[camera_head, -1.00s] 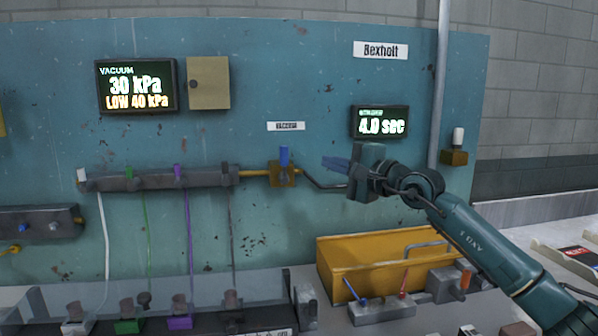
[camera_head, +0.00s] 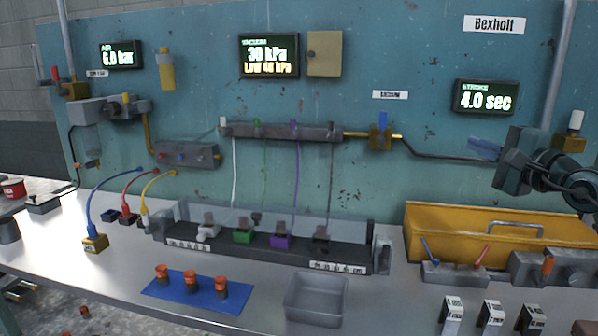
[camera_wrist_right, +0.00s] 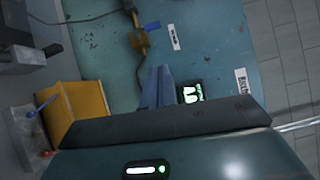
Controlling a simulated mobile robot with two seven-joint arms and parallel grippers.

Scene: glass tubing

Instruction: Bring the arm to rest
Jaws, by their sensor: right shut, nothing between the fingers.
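My right gripper (camera_head: 484,149) is at the right of the head view, raised in front of the teal panel (camera_head: 400,60). Its blue fingers are together, pointing left, with nothing between them. In the right wrist view the shut fingers (camera_wrist_right: 158,88) point up the picture at the panel, beside the lit stroke display (camera_wrist_right: 191,93). The blue-handled vacuum valve (camera_head: 380,137) is left of the gripper and apart from it. My left gripper is in neither current view.
A yellow toolbox (camera_head: 490,228) stands below the right arm. A grey tray (camera_head: 316,300) and a blue mat (camera_head: 175,297) with orange-topped parts lie at the bench front. A manifold (camera_head: 280,132) with coloured lines is on the panel. The bench's left front is mostly clear.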

